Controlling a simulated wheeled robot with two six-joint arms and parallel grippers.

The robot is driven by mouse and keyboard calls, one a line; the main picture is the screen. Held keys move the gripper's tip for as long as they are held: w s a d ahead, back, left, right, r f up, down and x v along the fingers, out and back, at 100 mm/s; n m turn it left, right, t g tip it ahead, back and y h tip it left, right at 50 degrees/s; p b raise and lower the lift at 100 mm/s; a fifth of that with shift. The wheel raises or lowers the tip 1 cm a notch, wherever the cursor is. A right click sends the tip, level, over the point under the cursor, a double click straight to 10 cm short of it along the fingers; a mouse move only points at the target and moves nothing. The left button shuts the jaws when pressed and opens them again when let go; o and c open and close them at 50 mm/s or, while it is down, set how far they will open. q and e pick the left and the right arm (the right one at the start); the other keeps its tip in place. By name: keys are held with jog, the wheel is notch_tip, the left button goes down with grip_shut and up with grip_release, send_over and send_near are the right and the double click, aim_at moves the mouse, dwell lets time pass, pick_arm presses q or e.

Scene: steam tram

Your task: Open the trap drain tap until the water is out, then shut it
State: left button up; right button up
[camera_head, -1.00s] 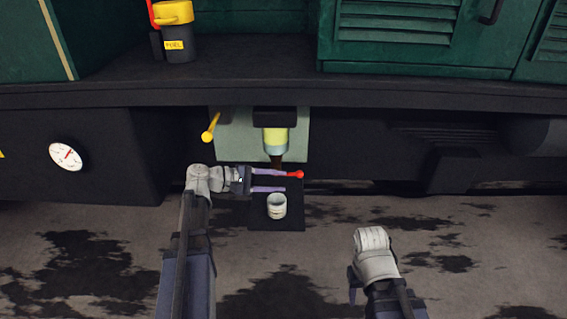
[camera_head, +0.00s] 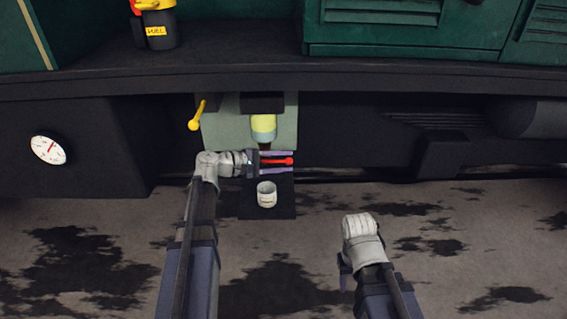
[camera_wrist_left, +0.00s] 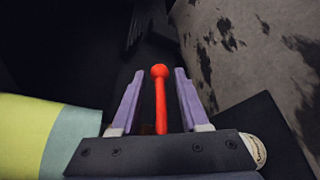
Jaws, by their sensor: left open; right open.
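The red tap lever (camera_head: 282,161) with a ball end lies level, pointing right, below the trap bowl. The bowl (camera_head: 263,126) is greenish yellow and hangs under a dark block. My left gripper (camera_head: 292,161) is open, with its purple fingers above and below the lever. In the left wrist view the red lever (camera_wrist_left: 160,100) stands between the two open fingers (camera_wrist_left: 158,85), apart from both. A white cup (camera_head: 267,194) stands on a dark plate below.
A yellow lever (camera_head: 196,117) hangs left of the bowl on the pale panel (camera_head: 222,132). A white dial (camera_head: 48,150) is at far left. The stained ground in front is open.

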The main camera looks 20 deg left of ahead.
pick_arm(q)
grip_shut()
dwell(0.4)
dwell(1.1)
